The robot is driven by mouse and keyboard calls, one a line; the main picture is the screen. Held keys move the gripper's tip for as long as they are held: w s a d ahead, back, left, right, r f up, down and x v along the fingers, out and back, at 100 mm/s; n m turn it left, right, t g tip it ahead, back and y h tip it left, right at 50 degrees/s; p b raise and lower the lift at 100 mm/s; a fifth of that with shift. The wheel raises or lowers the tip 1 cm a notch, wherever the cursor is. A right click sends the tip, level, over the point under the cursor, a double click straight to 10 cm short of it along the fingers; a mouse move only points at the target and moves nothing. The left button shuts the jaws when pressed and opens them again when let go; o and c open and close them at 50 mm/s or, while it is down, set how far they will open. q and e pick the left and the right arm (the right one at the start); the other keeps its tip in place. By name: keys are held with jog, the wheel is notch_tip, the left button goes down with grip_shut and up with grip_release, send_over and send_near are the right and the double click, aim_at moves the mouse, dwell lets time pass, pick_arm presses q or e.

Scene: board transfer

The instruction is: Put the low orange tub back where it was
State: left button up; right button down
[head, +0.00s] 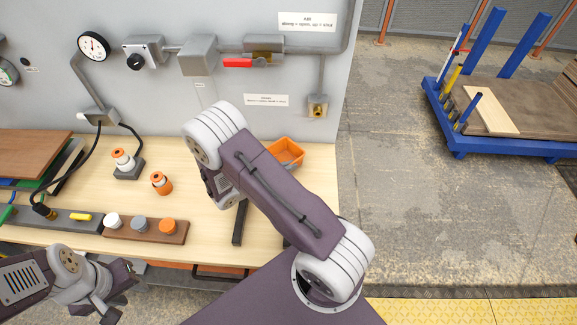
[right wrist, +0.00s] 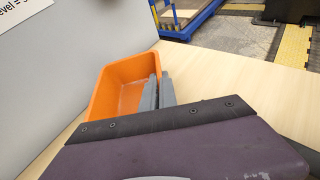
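The low orange tub (head: 288,151) is at the right end of the wooden bench, near the grey panel, partly hidden by my right arm in the head view. In the right wrist view the tub (right wrist: 118,88) looks empty. My right gripper's two grey fingers (right wrist: 159,92) are close together at the tub's right wall, one inside and one outside, seemingly pinching it. I cannot tell whether the tub is lifted off the bench. The right fingers are hidden in the head view. My left gripper (head: 124,292) is open and empty, low at the front left, in front of the bench.
The bench (head: 172,215) carries a brown block with round knobs (head: 145,229), orange-and-white connectors (head: 122,160) and a dark bar (head: 239,222). The grey panel (head: 150,20) with gauge, switches and a red lever (head: 237,63) stands behind. A blue pallet rack (head: 460,145) stands farther right.

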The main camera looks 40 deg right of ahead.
jog(key=shift+f, duration=0.1)
jog(key=c, duration=2.1)
grip_release()
jog(key=shift+f, duration=0.1)
jog(key=o, duration=0.4)
